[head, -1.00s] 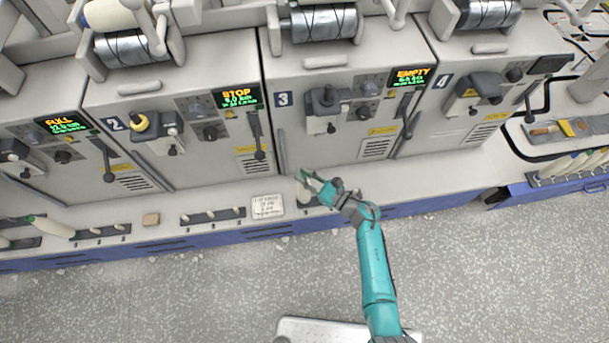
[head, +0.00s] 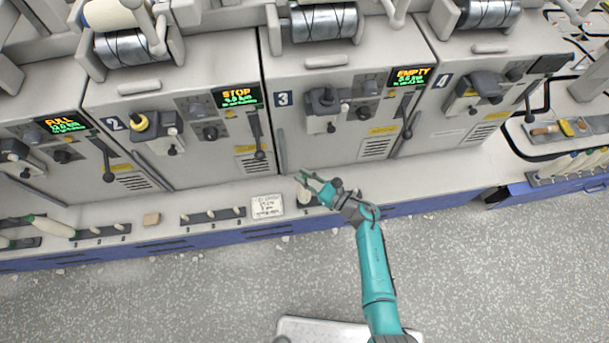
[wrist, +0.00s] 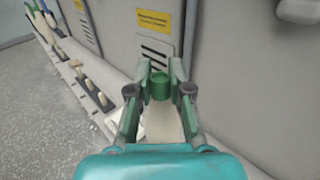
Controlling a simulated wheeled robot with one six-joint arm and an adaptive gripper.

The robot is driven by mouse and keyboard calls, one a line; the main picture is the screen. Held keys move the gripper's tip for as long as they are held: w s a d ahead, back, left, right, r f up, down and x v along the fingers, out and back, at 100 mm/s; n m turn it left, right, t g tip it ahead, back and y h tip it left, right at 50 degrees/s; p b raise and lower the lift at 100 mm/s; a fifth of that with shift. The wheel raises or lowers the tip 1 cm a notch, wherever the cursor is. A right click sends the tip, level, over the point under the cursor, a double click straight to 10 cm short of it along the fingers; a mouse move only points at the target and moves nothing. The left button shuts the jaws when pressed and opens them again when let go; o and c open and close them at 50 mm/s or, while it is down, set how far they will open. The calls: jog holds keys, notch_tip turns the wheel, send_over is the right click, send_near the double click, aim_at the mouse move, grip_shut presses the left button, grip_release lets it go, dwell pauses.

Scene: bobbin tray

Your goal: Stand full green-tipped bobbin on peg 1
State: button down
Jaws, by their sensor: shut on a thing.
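My gripper (head: 310,178) is over the ledge in front of machine 3. In the wrist view its fingers (wrist: 160,84) are shut on the green tip of a bobbin (wrist: 161,118), whose pale body shows below the tip between the finger links. In the head view the pale bobbin (head: 303,194) shows just below the fingers, beside a dark peg rack (head: 314,203) mostly hidden by my gripper. The bobbin's lower end is hidden, so I cannot tell whether it touches a peg. Which peg is number 1 cannot be read.
A white written card (head: 267,206) lies left of the gripper. Machine fronts rise behind the ledge. The ledge to the right (head: 430,180) is clear.

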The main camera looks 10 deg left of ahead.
jog(key=shift+f, duration=0.25)
jog(key=c, duration=1.4)
grip_release()
jog(key=shift+o, duration=0.2)
jog(key=shift+d, duration=0.1)
jog(key=v, duration=1.1)
